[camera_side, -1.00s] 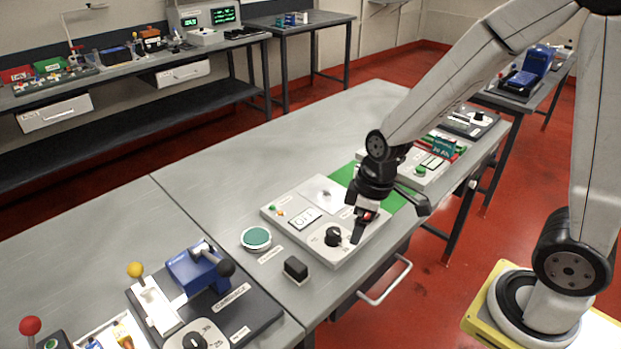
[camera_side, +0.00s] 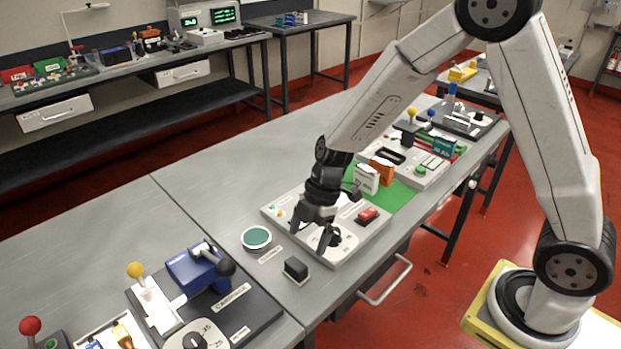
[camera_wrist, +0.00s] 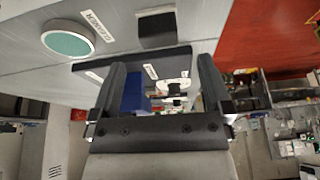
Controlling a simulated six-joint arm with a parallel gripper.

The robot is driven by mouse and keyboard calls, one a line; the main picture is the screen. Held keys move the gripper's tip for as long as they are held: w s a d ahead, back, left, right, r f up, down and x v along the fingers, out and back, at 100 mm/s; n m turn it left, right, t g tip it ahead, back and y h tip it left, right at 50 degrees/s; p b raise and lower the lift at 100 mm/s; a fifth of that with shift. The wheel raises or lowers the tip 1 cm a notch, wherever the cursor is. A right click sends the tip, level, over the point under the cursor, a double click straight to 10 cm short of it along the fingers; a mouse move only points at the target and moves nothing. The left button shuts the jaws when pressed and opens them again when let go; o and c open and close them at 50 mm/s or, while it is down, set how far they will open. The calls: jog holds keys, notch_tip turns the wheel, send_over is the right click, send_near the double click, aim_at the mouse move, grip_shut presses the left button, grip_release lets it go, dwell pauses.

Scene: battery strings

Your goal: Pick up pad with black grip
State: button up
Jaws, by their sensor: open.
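The pad with a black grip (camera_side: 296,268) is a small dark block on the grey table, in front of the white control panel (camera_side: 352,247). It also shows in the wrist view (camera_wrist: 157,30) at the top middle, beyond my fingertips. My gripper (camera_side: 313,238) points down above the panel's front, to the right of and behind the pad, near the black knob. In the wrist view my gripper (camera_wrist: 163,66) has its two fingers spread apart with nothing held between them.
A round green disc (camera_side: 256,238) lies on the table left of the panel, beside a label. A dark board with a blue device (camera_side: 197,270) and levers stands at the front left. A red switch (camera_side: 367,215) is on the panel. Table behind the disc is clear.

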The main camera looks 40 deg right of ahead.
aim_at(297, 263)
jog(key=shift+w+a+f+n, duration=0.1)
jog(key=shift+w+a+n, duration=0.1)
jog(key=shift+n, duration=0.1)
jog(key=shift+x, duration=1.3)
jog(key=shift+f, duration=0.1)
jog(key=shift+x, duration=2.55)
jog(key=shift+a, duration=0.1)
jog(key=shift+c, duration=0.2)
jog(key=c, duration=1.1)
